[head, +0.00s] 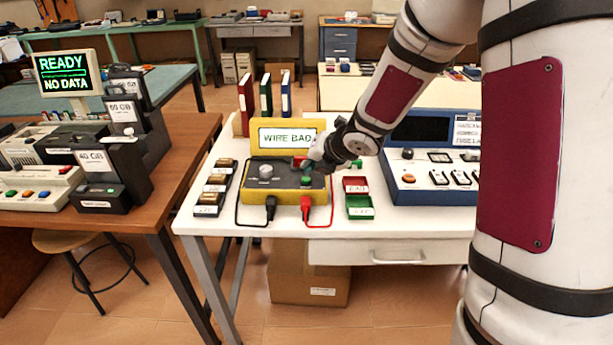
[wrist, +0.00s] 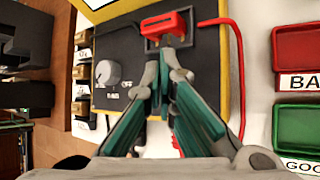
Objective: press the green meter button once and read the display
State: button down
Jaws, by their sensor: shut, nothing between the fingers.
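The yellow meter (head: 245,171) stands on the white table. Its upright display (head: 287,138) reads "WIRE BAD". A grey knob (head: 266,171) is on the left of its dark panel, also seen in the wrist view (wrist: 108,74). A small green spot (head: 307,181) on the panel looks like the green button. My gripper (head: 311,166) is shut and empty, pointing down over the panel's right half; I cannot tell whether it touches. In the wrist view my gripper's green fingers (wrist: 168,70) meet below a red part (wrist: 168,22). The button is not clear there.
Black (head: 270,204) and red (head: 306,204) plugs with leads sit at the meter's front. Red (head: 356,185) and green (head: 360,207) bins stand to the right, a blue instrument (head: 425,190) beyond them. Small boxes (head: 208,198) are left. A READY screen (head: 66,73) stands on the left table.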

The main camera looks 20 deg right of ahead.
aim_at(310, 178)
jog(key=shift+r, duration=0.15)
notch_tip(310, 178, up, 5)
jog(key=p, duration=0.5)
dwell(0.3)
dwell(0.5)
jog(key=shift+r, duration=0.15)
jog(key=s+d+r+m+g+h+p, duration=0.1)
jog(key=s+d+r+m+h+p, duration=0.35)
jog(key=s+r+m, duration=1.15)
jog(key=s+a+r+m+g+y, duration=0.1)
jog(key=s+a+m, duration=0.1)
jog(key=s+m, duration=0.5)
jog(key=s+a+r+m+g+p, duration=0.1)
jog(key=s+m, duration=0.6)
jog(key=s, duration=1.1)
jog(key=shift+s+a+r+m+g+y, duration=0.2)
jog(key=shift+a+r+m+g+y, duration=0.15)
jog(key=shift+a+r+g, duration=0.45)
